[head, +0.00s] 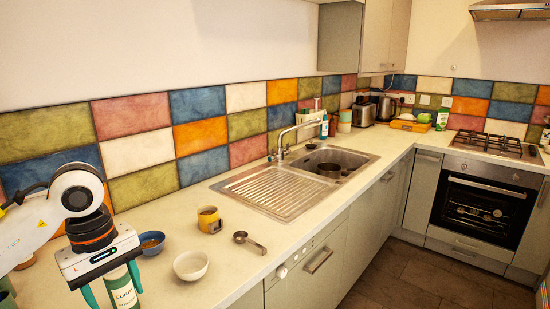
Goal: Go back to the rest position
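My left gripper (112,286) hangs at the lower left of the head view, over the near end of the counter. Its teal fingers are spread apart, pointing down, with the left tip near the picture's bottom edge. A green canister with a pale label (123,291) shows by the fingers, partly hidden by the right one. A gap shows between the left finger and the canister, so it does not look gripped. My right gripper is not in view.
Beside the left gripper on the counter (225,265) are a blue bowl (151,243), a white bowl (190,266), a yellow mug (209,220) and a metal scoop (250,242). The sink (290,190) lies beyond. The tiled wall (140,150) runs close behind the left arm.

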